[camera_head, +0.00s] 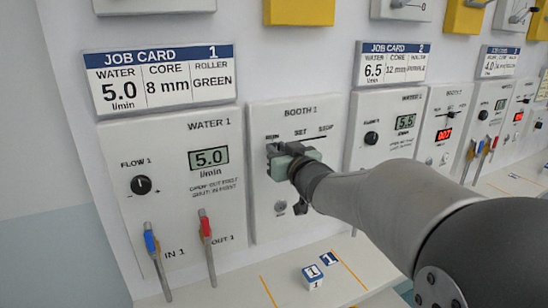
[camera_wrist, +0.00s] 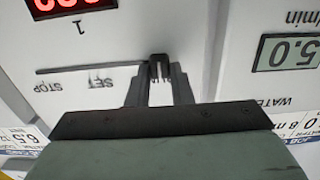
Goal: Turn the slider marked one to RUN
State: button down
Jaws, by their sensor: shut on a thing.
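The booth 1 panel (camera_head: 262,215) carries a horizontal slot marked RUN, SET and STOP from left to right in the head view. My gripper (camera_head: 277,152) is at the RUN end of this slot, and my arm hides the panel's middle. In the upside-down wrist view, the dark slider knob (camera_wrist: 158,67) stands at the right end of the slot, beyond SET and opposite STOP. My gripper (camera_wrist: 160,85) is shut on it. The RUN word is hidden there by my fingers.
The water 1 panel (camera_head: 178,237), with a 5.0 display, a dial and blue and red levers, is to the left. Job card 1 (camera_head: 160,79) is above it. A small cube marked 1 (camera_head: 313,277) sits on the shelf below. More stations continue right.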

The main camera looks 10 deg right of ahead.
jog(key=shift+a, duration=0.25)
jog(key=c, duration=1.3)
grip_release()
jog(key=shift+a, duration=0.1)
jog(key=shift+s, duration=0.1)
jog(key=s+d, duration=0.1)
jog(key=s, duration=0.6)
jog(key=s+d+b, duration=0.1)
jog(key=s, duration=0.3)
jog(key=shift+s+d, duration=0.3)
jog(key=shift+s, duration=0.05)
